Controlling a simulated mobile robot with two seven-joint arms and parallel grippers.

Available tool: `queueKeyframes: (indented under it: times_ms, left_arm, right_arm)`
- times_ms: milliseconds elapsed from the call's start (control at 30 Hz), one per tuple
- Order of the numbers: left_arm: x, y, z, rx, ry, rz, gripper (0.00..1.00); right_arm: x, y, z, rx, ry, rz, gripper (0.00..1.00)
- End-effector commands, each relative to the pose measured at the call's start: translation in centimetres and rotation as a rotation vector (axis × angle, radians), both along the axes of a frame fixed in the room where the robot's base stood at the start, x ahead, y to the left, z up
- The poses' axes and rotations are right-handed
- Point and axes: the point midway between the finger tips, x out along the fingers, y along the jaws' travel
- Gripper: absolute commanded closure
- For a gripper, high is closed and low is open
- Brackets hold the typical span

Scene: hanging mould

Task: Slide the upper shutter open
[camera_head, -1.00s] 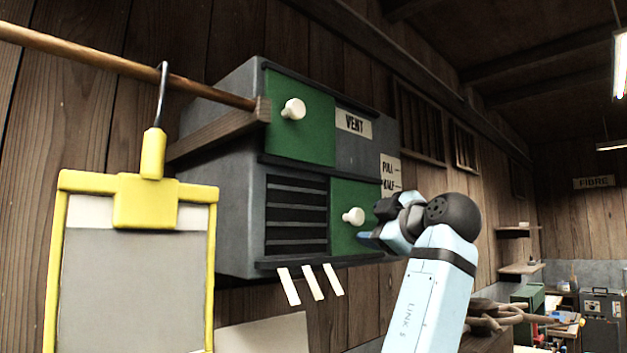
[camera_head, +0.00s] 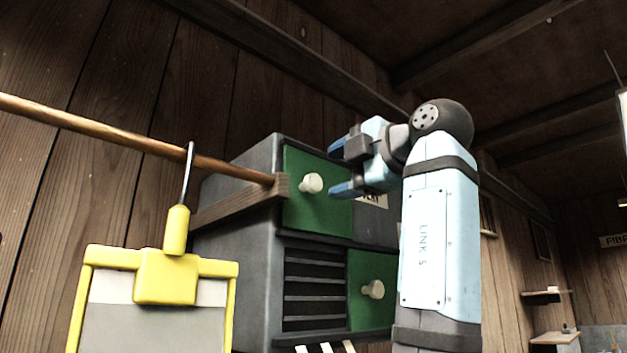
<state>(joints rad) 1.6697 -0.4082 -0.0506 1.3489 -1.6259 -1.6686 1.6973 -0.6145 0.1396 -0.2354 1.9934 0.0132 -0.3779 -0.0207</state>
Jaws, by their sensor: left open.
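The upper shutter (camera_head: 318,213) is a green panel on the left part of the grey vent box's upper front. A cream knob (camera_head: 311,183) sticks out of it. My left gripper (camera_head: 334,168) is open, its two blue fingers one above the other, pointing left. The fingertips are just right of the knob in the picture; I cannot tell how far in front of the panel they are. My right gripper is not in view.
The lower green shutter (camera_head: 368,318) with its own knob (camera_head: 373,289) sits right of dark slats (camera_head: 313,290). A wooden rod (camera_head: 120,138) ends at a bracket (camera_head: 235,207) beside the upper shutter. A yellow-framed board (camera_head: 160,262) hangs from the rod by a hook.

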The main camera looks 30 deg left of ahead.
Motion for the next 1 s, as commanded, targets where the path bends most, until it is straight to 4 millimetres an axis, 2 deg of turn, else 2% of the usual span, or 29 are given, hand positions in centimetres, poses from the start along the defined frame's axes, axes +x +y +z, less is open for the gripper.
queueKeyframes:
  times_ms: [100,300,500,767,1000]
  left_arm:
    - [0.9,2.4,0.1,-0.001,0.003,0.000,0.39]
    - [1.9,5.2,0.1,-0.002,0.002,-0.001,0.39]
    - [2.3,6.4,0.0,0.001,0.002,0.000,0.39]
    - [2.3,6.5,0.0,0.002,0.002,-0.001,0.39]
    - [2.3,6.5,0.0,0.002,0.002,-0.001,0.92]
  right_arm:
    - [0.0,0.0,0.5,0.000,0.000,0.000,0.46]
    - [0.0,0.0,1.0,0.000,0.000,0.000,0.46]
    - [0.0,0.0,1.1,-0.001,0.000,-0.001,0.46]
    - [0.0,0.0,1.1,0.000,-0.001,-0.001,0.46]
    - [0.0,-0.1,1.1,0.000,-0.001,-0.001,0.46]
